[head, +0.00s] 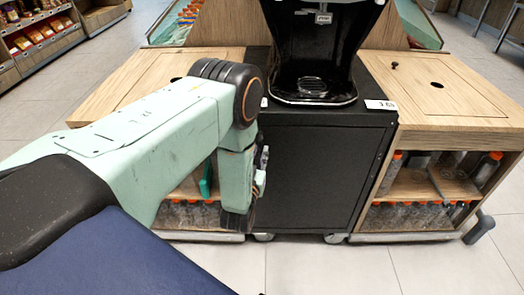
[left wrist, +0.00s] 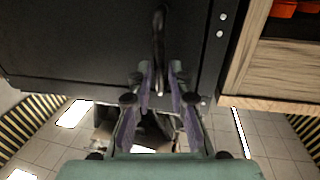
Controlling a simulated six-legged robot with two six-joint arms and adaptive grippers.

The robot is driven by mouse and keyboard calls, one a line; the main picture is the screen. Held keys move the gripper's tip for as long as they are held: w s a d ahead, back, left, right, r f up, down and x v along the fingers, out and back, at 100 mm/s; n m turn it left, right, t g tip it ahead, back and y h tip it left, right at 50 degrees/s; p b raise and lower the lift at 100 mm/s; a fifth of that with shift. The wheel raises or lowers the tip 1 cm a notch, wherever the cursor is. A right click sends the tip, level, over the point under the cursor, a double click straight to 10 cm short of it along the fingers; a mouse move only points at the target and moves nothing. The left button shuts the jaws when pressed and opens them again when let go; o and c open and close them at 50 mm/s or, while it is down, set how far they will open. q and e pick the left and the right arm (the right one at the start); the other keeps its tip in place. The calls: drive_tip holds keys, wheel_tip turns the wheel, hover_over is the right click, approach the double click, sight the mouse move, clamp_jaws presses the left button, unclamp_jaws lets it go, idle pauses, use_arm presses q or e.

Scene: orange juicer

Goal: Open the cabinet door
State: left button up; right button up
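The black cabinet door (head: 310,170) is the front of the black cabinet under the juicer, and it looks shut. It also fills the upper part of the left wrist view (left wrist: 80,50). A black bar handle (left wrist: 159,45) stands out from the door in the left wrist view. My left gripper (left wrist: 160,75) is open, with one finger on each side of the handle's end; I cannot tell if either touches it. In the head view my left gripper (head: 261,172) is at the door's left side, mostly behind my forearm, and the handle is hidden. My right gripper is not in view.
The black juicer (head: 314,50) stands on the cabinet. Wooden counters flank it on the left (head: 125,85) and right (head: 440,90), with shelves of orange-capped bottles (head: 412,215) below. The tiled floor (head: 330,268) in front is clear.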

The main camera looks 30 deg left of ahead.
use_arm(q)
drive_tip(key=shift+x, duration=1.35)
clamp_jaws()
drive_tip(key=shift+f, duration=0.1)
